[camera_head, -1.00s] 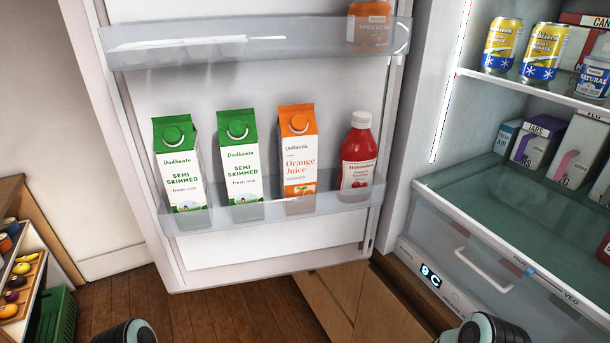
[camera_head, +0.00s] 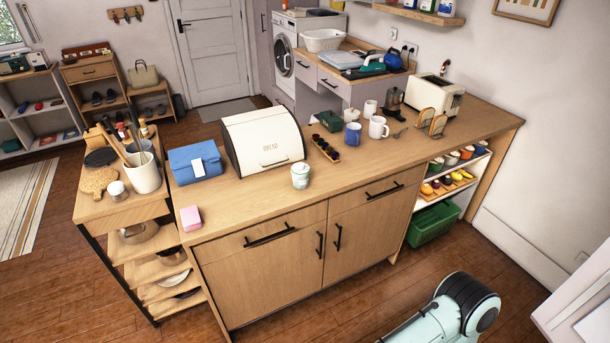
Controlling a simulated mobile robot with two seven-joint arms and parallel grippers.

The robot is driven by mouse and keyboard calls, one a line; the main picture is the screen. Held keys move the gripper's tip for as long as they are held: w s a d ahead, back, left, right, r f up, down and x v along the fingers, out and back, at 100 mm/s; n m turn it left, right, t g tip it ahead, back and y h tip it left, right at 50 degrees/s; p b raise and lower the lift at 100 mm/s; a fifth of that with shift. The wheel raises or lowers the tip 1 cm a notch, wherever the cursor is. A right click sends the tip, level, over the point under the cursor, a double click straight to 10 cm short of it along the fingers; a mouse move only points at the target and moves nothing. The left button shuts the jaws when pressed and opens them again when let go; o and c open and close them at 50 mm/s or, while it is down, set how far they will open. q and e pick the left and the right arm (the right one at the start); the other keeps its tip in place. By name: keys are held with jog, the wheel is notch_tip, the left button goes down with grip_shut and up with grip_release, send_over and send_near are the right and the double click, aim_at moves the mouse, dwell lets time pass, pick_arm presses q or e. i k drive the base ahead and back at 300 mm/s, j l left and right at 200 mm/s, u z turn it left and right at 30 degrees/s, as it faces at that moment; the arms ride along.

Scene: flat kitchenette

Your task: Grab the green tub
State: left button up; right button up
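A green plastic tub (camera_head: 434,224) stands on the floor at the right end of the wooden counter, below the open shelves. Its near side and open top show. Neither gripper is in view.
The wooden counter (camera_head: 350,185) holds a bread bin (camera_head: 263,140), a white canister (camera_head: 300,176), mugs and a toaster (camera_head: 436,96). Shelves with fruit (camera_head: 447,184) are above the tub. Wooden floor is clear in front. A pale door edge (camera_head: 570,312) is at the lower right.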

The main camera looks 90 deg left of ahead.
aim_at(300, 178)
jog(key=u, duration=3)
jog(key=i+l+u, duration=0.1)
jog(key=i+l, duration=0.2)
jog(key=i+l+u, duration=0.1)
jog(key=i+l, duration=0.15)
jog(key=l, duration=0.2)
jog(key=i+l, duration=0.25)
jog(key=l, duration=0.15)
jog(key=u, duration=0.05)
